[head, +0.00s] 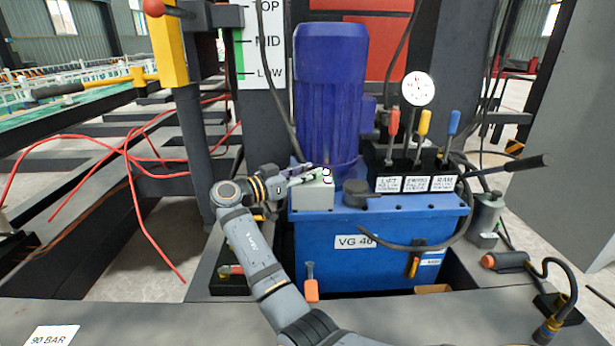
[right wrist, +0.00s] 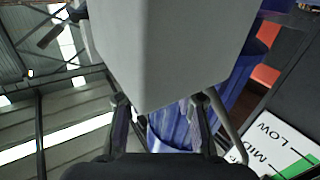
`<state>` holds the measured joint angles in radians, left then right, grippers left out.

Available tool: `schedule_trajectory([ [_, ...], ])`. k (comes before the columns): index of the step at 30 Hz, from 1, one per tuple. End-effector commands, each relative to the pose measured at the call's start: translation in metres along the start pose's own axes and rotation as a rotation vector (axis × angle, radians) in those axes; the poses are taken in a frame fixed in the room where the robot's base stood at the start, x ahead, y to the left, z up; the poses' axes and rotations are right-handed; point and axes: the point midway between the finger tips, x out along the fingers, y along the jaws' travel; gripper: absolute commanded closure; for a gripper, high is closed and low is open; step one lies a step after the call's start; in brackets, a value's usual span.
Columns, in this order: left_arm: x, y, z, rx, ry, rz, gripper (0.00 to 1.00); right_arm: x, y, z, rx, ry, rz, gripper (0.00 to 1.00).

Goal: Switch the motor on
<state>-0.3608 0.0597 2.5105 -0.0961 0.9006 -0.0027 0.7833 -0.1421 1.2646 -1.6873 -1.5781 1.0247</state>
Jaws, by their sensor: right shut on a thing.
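The motor (head: 330,90) is a tall blue ribbed cylinder standing on the blue power unit (head: 400,225). A small grey switch box (head: 313,194) sits at the foot of the motor, with a small round black-and-white part and a green spot at its top right. My right gripper (head: 318,173) is at the top of this box, its fingers pointing right. In the right wrist view the grey box (right wrist: 170,50) fills the middle, and the right gripper (right wrist: 163,108) has its fingers at the box's lower corners. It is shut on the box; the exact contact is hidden. My left gripper is out of view.
Red, yellow and blue levers (head: 424,125) and a gauge (head: 418,89) stand right of the motor. A black cap (head: 356,192) is close to the switch box. A hand pump (head: 487,215) is at the right. Red cables (head: 125,150) hang at the left.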

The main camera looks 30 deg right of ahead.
Motion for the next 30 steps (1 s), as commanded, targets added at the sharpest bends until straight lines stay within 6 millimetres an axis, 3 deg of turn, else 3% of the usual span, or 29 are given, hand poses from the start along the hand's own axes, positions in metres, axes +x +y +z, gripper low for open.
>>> schedule_trajectory([
  [14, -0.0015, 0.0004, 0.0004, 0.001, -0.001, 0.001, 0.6, -0.0002, 0.0004, 0.0009, -0.002, -0.002, 0.017, 1.0],
  [15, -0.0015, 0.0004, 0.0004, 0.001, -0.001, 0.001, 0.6, -0.0002, 0.0004, 0.0009, -0.002, -0.002, 0.017, 0.68],
  [20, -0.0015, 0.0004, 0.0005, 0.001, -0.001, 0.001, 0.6, -0.0002, 0.0003, 0.0006, -0.002, -0.001, 0.016, 0.46],
  [30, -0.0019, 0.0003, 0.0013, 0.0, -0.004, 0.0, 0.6, -0.0038, 0.0, 0.0003, -0.001, -0.002, 0.015, 0.45],
])
